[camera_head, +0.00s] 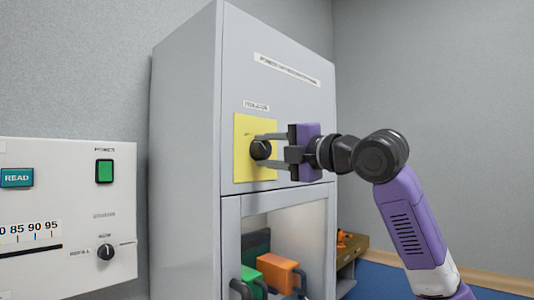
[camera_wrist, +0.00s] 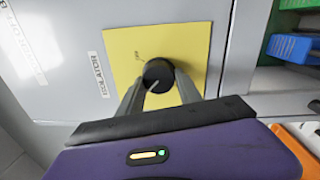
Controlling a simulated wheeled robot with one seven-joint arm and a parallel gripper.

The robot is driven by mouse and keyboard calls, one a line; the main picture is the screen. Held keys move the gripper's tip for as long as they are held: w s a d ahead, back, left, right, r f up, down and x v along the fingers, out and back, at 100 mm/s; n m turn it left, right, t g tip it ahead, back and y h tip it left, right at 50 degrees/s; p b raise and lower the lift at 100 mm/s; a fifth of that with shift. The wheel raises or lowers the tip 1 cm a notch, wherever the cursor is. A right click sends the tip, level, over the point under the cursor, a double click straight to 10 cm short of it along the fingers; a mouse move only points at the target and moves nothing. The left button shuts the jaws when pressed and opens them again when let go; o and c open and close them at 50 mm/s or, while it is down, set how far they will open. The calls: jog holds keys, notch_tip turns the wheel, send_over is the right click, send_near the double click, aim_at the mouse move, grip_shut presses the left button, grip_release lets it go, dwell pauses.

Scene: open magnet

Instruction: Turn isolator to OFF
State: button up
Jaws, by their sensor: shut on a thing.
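The isolator is a round black knob (camera_head: 260,149) on a yellow plate (camera_head: 242,170) on the front of a grey cabinet. In the wrist view the knob (camera_wrist: 158,74) has a pale pointer line, and the yellow plate (camera_wrist: 125,45) has small lettering too small to read. My gripper (camera_head: 267,145) reaches in from the right, and its two fingers are shut on the knob, one above and one below in the head view. In the wrist view my gripper (camera_wrist: 159,92) has a finger on each side of the knob. A label (camera_head: 256,106) sits above the plate.
Below the plate the grey cabinet (camera_head: 185,150) has an open bay holding an orange block (camera_head: 277,271) and a green block (camera_head: 250,283) with dark handles. A white panel (camera_head: 60,170) with a green switch (camera_head: 104,171) stands at the left.

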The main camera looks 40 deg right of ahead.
jog(key=shift+f, duration=0.1)
dwell(0.3)
jog(key=o, duration=1.4)
jog(key=shift+c, duration=0.2)
jog(key=s+b, duration=0.1)
jog(key=s, duration=0.6)
jog(key=shift+s+f, duration=0.2)
jog(key=shift+s, duration=0.2)
jog(key=shift+d, duration=0.1)
